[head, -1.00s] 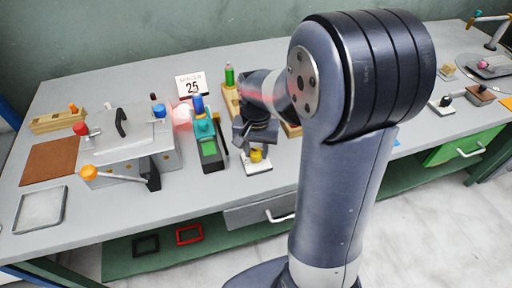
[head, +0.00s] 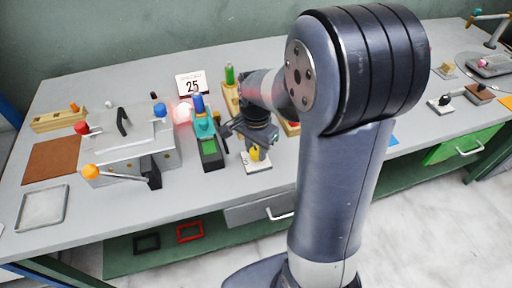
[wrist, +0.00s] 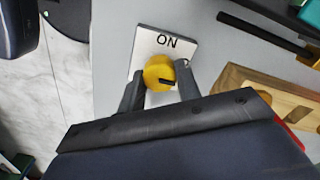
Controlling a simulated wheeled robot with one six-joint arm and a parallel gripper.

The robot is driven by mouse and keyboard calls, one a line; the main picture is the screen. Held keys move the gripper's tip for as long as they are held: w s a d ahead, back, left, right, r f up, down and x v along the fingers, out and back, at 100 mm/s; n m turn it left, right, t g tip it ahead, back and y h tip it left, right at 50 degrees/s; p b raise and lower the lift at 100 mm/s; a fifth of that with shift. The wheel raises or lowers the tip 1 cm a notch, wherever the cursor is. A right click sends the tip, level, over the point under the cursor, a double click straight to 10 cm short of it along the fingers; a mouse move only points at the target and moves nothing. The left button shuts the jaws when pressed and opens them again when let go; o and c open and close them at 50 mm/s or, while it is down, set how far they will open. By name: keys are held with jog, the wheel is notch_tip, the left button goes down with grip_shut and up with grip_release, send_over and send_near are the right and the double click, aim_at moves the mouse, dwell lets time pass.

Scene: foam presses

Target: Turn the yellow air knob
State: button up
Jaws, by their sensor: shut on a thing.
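The yellow air knob (wrist: 159,73) sits on a white plate (wrist: 148,42) marked "ON" in the wrist view. It has a dark pointer mark on its face, pointing right in that view. My gripper (wrist: 160,80) is shut on the knob, with one dark finger on each side of it. In the head view the knob (head: 255,153) and its white plate (head: 257,168) show on the bench below my gripper (head: 255,149). My wrist hides part of the knob there.
Left of the knob stands a teal device with a green pad (head: 209,147). Further left is a grey press (head: 125,145) with an orange-ended lever (head: 90,171). A wooden block with a green cylinder (head: 230,77) stands behind. A drawer (head: 260,209) is below the bench edge.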

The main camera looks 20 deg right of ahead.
aim_at(256, 150)
dwell(0.3)
jog(key=o, duration=1)
notch_tip(256, 150, up, 11)
jog(key=shift+f, duration=0.1)
notch_tip(256, 150, down, 11)
jog(key=shift+r, duration=0.1)
dwell(0.5)
jog(key=shift+r, duration=0.1)
